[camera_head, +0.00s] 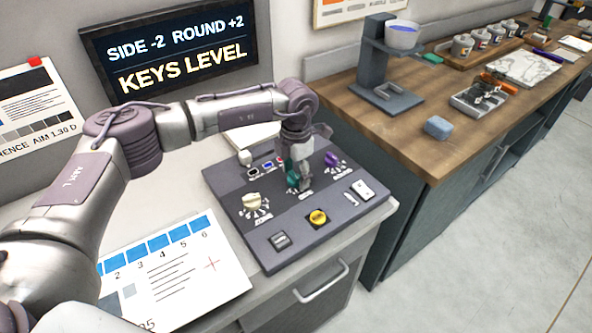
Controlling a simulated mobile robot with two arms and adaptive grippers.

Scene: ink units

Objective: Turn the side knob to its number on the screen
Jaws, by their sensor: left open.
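The screen (175,50) on the wall reads "SIDE -2 ROUND +2" and "KEYS LEVEL". A dark control panel (225,190) sits on the light counter below it. It carries a cream knob (253,202) at the left, a green knob (292,179) in the middle and a purple knob (333,160) at the right, each with marks around it. No label readable here tells which is the side knob. My left gripper (304,184) is open and points down at the green knob, partly hiding it. I cannot tell whether it touches. My right gripper is out of view.
The panel also has a yellow button (318,217), a grey switch (280,240), a white switch (362,189) and small coloured keys near its back. A printed sheet (180,265) lies in front left. A wooden bench (405,135) with a stand (375,80) is at right.

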